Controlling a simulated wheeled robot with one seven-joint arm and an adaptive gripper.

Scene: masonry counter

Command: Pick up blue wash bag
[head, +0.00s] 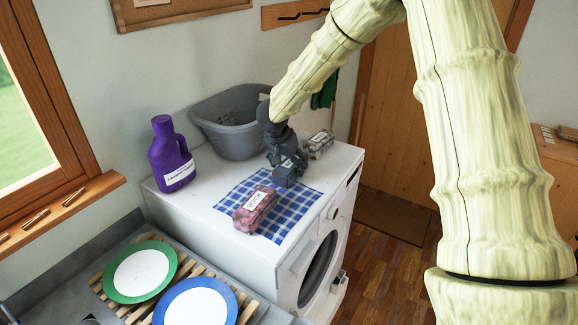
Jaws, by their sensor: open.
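A dark blue-grey block shape with a small pale label, which looks like the blue wash bag (287,176), is on the washing machine top at the far edge of the blue checked cloth (228,199). My dark gripper (281,158) points down right over it and hides much of it. The jaws are open; I cannot tell whether the fingers are around the bag or just above it.
A pink wash bag (249,218) with a white label lies on the cloth, and a grey one (319,145) lies behind my gripper. A grey basin (228,125) and a purple bottle (169,158) stand at the back. Plates (125,292) sit on a slatted rack in front.

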